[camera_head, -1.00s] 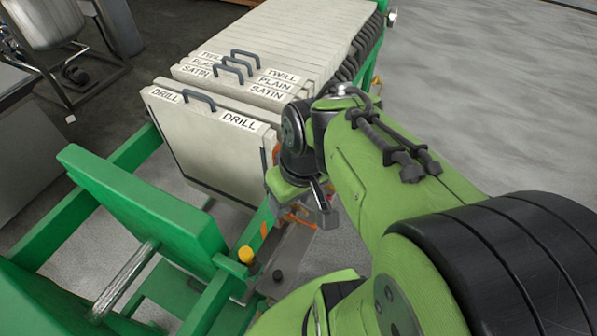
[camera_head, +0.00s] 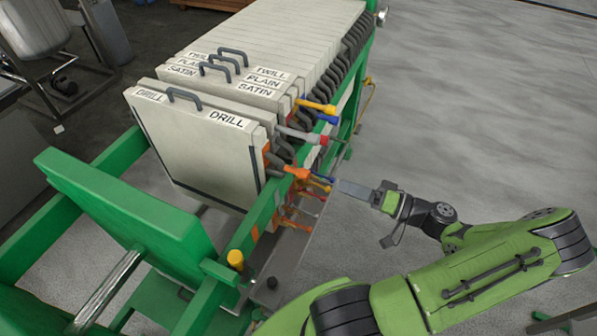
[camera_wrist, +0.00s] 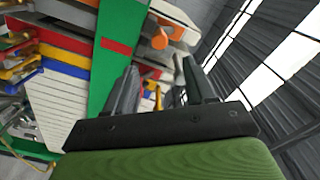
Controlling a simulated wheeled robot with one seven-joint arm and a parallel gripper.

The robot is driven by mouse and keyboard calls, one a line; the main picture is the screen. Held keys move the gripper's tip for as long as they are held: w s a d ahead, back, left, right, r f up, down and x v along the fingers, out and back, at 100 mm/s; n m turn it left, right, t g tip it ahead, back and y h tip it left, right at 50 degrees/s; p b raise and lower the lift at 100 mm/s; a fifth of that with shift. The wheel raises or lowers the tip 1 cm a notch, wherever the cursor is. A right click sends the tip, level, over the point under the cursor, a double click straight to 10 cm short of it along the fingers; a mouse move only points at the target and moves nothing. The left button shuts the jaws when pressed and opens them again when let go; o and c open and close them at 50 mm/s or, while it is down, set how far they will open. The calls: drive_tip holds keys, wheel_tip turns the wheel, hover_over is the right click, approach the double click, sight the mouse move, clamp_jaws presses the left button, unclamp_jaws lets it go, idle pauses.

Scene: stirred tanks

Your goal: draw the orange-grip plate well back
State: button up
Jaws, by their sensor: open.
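The front filter plate (camera_head: 190,150), pale grey and labelled DRILL, stands upright on the green frame at the near end of the stack. An orange grip (camera_head: 296,172) sticks out from its right side. My gripper (camera_head: 348,188) is open and empty, to the right of this grip and apart from it. In the wrist view my gripper's two dark fingers (camera_wrist: 160,85) are spread, with an orange grip (camera_wrist: 160,38) above them in the picture. I cannot tell from the wrist view which plate that grip belongs to.
More plates (camera_head: 280,45) labelled SATIN, PLAIN and TWILL stand behind, with red, blue and yellow grips along the right side. A green end block (camera_head: 120,200) stands in front of the DRILL plate, with a gap between. The floor (camera_head: 470,120) on the right is clear.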

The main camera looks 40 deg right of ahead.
sight(309, 176)
drive_tip(key=b+x, duration=0.1)
drive_tip(key=x, duration=1.2)
drive_tip(key=shift+w+a, duration=0.2)
drive_tip(key=shift+w, duration=0.05)
drive_tip(key=shift+c, duration=0.3)
clamp_jaws()
